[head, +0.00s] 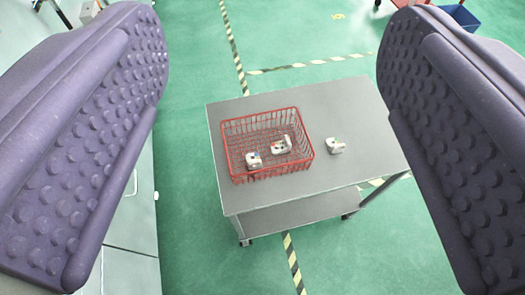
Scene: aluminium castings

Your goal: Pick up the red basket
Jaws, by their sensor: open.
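The red basket (267,119) is a wire basket that stands upright on the left half of a grey cart top, near the middle of the head view. Two small pale metal castings lie inside it: one casting (254,160) near its front and another casting (281,145) near its centre. My gripper (272,130) is open, with one purple studded finger at each side of the view. Nothing is between the fingers; the basket shows beyond them, farther off and lower down, not touched.
The grey cart (365,120) has a lower shelf and wheels. A third casting (335,146) lies on its top, right of the basket. A pale cabinet (130,225) stands at the left. The green floor (190,60) with striped tape is clear around the cart. A blue bin (460,17) is at the upper right.

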